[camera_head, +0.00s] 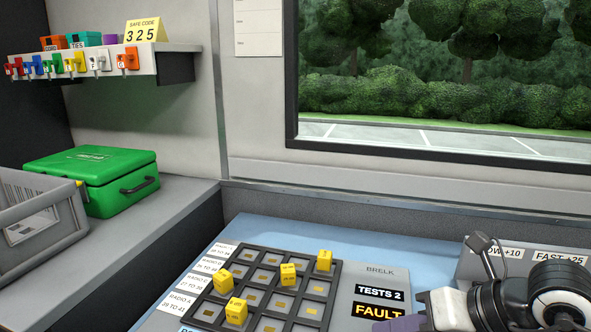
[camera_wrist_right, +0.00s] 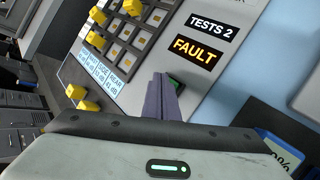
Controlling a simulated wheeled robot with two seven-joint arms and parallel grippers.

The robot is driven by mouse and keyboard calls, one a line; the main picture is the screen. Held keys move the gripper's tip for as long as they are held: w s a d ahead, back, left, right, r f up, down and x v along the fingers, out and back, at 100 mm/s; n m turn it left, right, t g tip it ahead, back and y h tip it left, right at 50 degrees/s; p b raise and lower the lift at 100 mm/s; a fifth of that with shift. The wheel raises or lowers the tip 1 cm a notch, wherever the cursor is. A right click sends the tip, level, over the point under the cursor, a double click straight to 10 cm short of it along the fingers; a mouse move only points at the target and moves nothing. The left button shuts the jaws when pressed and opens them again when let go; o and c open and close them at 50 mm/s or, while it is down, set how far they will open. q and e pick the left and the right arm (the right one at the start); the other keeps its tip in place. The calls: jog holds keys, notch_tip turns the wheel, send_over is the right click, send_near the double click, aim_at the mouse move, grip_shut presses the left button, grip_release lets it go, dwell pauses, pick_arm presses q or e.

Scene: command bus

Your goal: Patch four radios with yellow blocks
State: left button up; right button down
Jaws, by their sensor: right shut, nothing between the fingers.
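The patch panel (camera_head: 255,255) lies on the blue surface with a dark grid of sockets and radio labels down its left side. Yellow blocks stand in the grid: one at the far right corner (camera_head: 325,260), one near the middle (camera_head: 288,274), one at the left (camera_head: 223,281) and one nearer me (camera_head: 236,310). Two more yellow blocks (camera_wrist_right: 75,92) (camera_wrist_right: 88,106) show by the panel's near edge in the right wrist view. My right gripper (camera_wrist_right: 164,82) is shut and empty, its fingertips beside a small green-lit button (camera_wrist_right: 175,84) below the FAULT display (camera_wrist_right: 195,49). My left gripper is out of view.
A green case (camera_head: 95,180) and a grey crate (camera_head: 35,225) stand on the left counter. A shelf (camera_head: 110,62) with coloured keys and a safe-code card hangs above. A grey box labelled SLOW +10 and FAST +25 (camera_head: 520,268) stands at the right, behind my right arm.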

jog(key=shift+r, duration=0.2)
notch_tip(320, 180, up, 6)
jog(key=p, duration=0.3)
dwell(0.4)
dwell(0.4)
